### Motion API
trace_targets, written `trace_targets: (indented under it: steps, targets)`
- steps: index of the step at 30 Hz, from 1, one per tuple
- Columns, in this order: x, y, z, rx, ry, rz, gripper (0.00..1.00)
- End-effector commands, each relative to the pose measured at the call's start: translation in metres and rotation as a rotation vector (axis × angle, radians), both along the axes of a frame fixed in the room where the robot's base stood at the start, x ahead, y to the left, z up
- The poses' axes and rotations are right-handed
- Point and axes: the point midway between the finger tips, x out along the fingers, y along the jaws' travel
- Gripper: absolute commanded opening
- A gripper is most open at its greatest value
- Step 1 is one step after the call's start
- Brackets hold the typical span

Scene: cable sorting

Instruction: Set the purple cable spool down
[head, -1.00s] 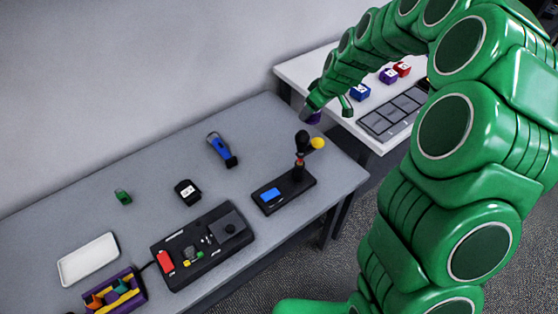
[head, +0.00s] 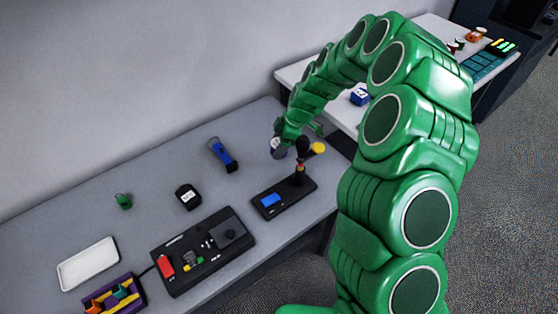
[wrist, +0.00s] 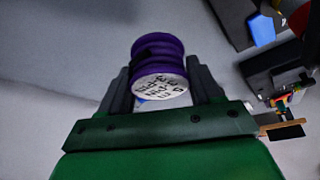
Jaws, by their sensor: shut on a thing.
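The purple cable spool (wrist: 157,48) is between the two dark fingers of my gripper (wrist: 162,78) in the wrist view. Its white labelled end (wrist: 160,88) faces the camera, and the writing looks upside down. In the head view my gripper (head: 283,144) is at the back right of the grey table, just behind and left of the joystick device. The spool shows there as a small pale and purple shape (head: 277,149) at the fingertips. I cannot tell whether it touches the tabletop.
A blue-and-black tool (head: 222,155) lies to the left. A black labelled block (head: 187,196), a control box (head: 205,250) and a white tray (head: 88,263) are further left. Bare grey tabletop (head: 250,175) lies between.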

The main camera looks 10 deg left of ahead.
Motion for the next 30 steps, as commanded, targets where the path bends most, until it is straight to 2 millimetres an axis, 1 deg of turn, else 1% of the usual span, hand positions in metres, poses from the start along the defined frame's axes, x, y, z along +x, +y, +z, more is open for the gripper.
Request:
trace_targets:
  steps: [1, 4, 6, 11, 19, 22, 30]
  targets:
    - [-0.001, 0.000, -0.010, -0.001, 0.004, -0.002, 0.24]
    - [0.000, 0.000, -0.026, -0.001, 0.002, -0.003, 0.24]
    - [0.000, 0.000, -0.032, -0.001, 0.000, -0.003, 0.24]
    - [0.001, 0.000, -0.040, 0.000, 0.000, -0.003, 0.24]
    - [0.000, 0.000, -0.070, -0.001, 0.002, -0.003, 0.24]
    - [0.000, 0.000, -0.074, -0.001, 0.000, -0.003, 0.24]
    - [0.001, 0.000, -0.074, -0.001, -0.001, -0.004, 0.24]
